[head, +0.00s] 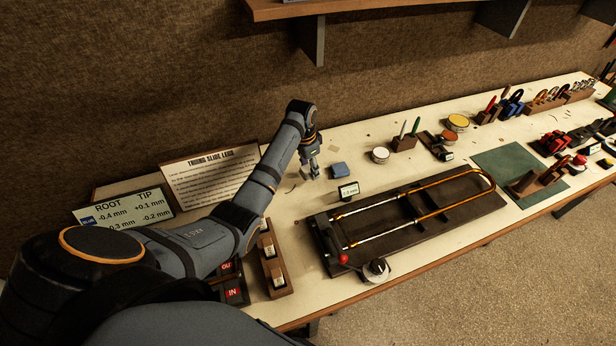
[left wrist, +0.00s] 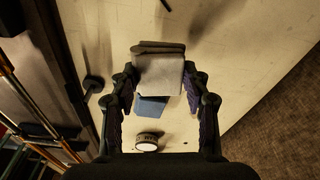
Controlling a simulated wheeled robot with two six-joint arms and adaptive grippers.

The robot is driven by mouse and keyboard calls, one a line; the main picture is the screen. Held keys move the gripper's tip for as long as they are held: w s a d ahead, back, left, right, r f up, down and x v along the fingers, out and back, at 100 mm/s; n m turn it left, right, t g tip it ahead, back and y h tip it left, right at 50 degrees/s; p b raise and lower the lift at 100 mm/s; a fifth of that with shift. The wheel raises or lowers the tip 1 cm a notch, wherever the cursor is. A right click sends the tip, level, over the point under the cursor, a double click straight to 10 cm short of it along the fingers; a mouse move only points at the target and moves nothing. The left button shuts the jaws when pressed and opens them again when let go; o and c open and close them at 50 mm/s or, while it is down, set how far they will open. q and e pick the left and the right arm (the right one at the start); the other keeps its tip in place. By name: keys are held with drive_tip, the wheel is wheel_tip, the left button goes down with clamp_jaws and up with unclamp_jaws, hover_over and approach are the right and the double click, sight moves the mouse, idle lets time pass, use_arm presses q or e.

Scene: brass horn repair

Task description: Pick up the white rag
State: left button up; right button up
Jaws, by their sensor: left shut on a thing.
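My left gripper (head: 311,168) is low over the bench, left of the blue cloth. In the left wrist view its fingers (left wrist: 160,78) are closed in on the folded white rag (left wrist: 158,76), which sits between them. In the head view the rag is mostly hidden by the gripper. I cannot tell whether the rag still touches the bench. My right gripper is not in view.
A folded blue cloth (head: 339,170) lies just right of the gripper, near a small display sign (head: 348,190) and a round white-topped tin (head: 380,154). The brass slide (head: 440,211) lies on a dark board in front. A sign board (head: 210,180) stands behind left.

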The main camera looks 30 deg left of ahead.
use_arm(q)
drive_tip(key=w+d+r+b, duration=0.1)
drive_tip(key=d+r+b, duration=0.1)
drive_tip(key=d+r, duration=0.2)
drive_tip(key=w+d+r+b, duration=0.1)
drive_tip(key=d+r+b, duration=0.1)
drive_tip(key=d+r, duration=0.3)
drive_tip(key=shift+d, duration=2.25)
